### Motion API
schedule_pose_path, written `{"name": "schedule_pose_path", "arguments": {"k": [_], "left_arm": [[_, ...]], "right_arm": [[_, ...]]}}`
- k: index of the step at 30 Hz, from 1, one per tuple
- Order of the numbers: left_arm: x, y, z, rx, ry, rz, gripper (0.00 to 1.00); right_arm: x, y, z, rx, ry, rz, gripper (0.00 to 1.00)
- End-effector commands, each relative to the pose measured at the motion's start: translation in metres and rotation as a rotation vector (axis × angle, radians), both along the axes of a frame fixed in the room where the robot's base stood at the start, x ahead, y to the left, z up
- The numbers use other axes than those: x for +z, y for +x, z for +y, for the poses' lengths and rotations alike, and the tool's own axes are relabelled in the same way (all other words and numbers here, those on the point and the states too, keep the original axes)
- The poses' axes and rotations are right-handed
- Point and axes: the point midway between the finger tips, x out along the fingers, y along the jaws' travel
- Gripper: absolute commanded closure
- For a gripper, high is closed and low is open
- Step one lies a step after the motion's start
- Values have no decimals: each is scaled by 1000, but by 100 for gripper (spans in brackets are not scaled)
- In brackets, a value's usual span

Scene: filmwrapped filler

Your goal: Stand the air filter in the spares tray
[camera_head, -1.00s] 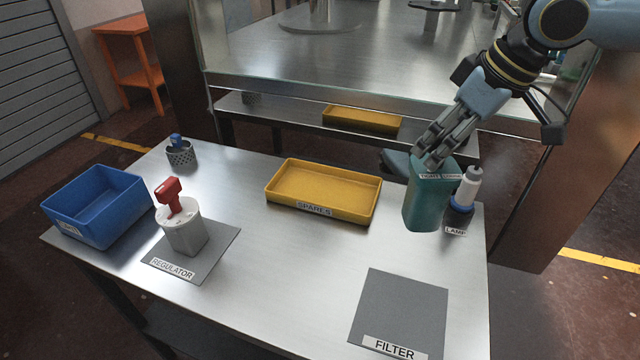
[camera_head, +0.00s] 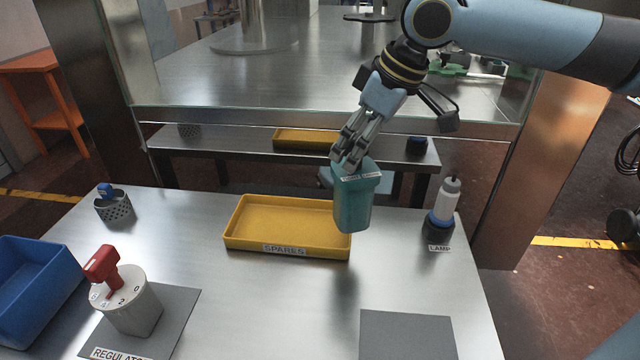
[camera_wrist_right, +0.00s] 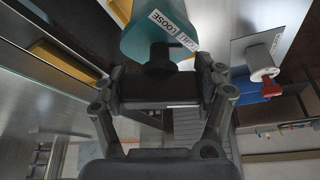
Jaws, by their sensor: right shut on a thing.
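The air filter (camera_head: 352,205) is a teal, roughly upright block with a white label strip near its top. My right gripper (camera_head: 347,166) is shut on its top and holds it up. In the head view it overlaps the right end of the yellow spares tray (camera_head: 255,248); its exact height above the table is hard to tell. The tray is shallow, empty and labelled SPARES. In the right wrist view the filter (camera_wrist_right: 140,35) is beyond the fingers (camera_wrist_right: 160,80), with its label partly readable. My left gripper is not in view.
The lamp bottle (camera_head: 447,200) stands right of the filter. A grey mat (camera_head: 408,335) lies bare at front right. The red-handled regulator (camera_head: 130,305), a blue bin (camera_head: 35,290) and a perforated cup (camera_head: 115,208) are left. A shiny panel stands behind the table.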

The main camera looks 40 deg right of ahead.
Motion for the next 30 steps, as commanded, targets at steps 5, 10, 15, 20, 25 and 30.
{"name": "schedule_pose_path", "arguments": {"k": [5,10,15,20,25,30], "left_arm": [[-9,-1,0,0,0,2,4],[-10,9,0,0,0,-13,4],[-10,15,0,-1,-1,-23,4],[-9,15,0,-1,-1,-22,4],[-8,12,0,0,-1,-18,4],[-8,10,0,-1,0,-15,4]], "right_arm": [[-15,29,1,-2,11,-6,88],[-31,56,-1,1,11,-2,88],[-41,74,-5,3,5,-2,88],[-49,76,-6,4,4,1,88],[-74,76,-5,2,5,2,88],[-84,76,-6,4,2,-1,88]]}}
